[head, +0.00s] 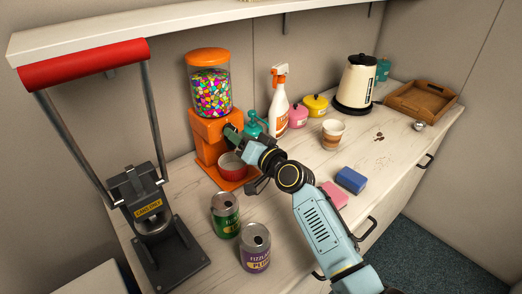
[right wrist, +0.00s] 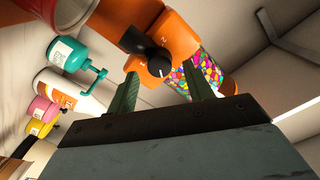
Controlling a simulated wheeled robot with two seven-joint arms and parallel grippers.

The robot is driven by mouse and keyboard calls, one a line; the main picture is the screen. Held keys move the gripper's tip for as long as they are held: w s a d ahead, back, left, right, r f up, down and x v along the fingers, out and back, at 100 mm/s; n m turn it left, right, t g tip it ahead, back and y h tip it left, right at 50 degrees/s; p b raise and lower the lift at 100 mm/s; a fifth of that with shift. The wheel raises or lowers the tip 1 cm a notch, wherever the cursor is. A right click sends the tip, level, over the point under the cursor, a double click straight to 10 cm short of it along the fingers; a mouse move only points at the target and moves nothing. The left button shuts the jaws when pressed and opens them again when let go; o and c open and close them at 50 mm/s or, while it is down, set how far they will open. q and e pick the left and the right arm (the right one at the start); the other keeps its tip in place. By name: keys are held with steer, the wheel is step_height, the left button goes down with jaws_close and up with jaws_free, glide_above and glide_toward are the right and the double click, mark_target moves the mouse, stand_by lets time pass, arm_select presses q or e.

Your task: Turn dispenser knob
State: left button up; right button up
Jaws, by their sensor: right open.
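The candy dispenser (head: 209,132) is orange with a clear globe full of colorful candies. It stands on the counter at the back left. In the right wrist view its black knob (right wrist: 158,60), with a white mark, sits on the orange front. A red bowl (head: 233,167) stands on the dispenser's base below the front. My right gripper (head: 234,135) is at the dispenser's front. In the right wrist view its open fingers (right wrist: 160,72) point at the knob, one on each side; I cannot tell whether they touch it. The knob is hidden in the head view. My left gripper is not in view.
A can crusher (head: 150,200) with a red handle stands at left. Two cans, green (head: 225,214) and purple (head: 255,247), stand in front of the dispenser. A spray bottle (head: 279,105), a cup (head: 332,133) and sponges (head: 350,180) are to the right. A shelf (head: 170,22) runs above.

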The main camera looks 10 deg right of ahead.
steer(key=v, duration=1.1)
steer(key=shift+s+d+p, duration=0.2)
steer(key=shift+s+p, duration=0.05)
steer(key=shift+p, duration=0.1)
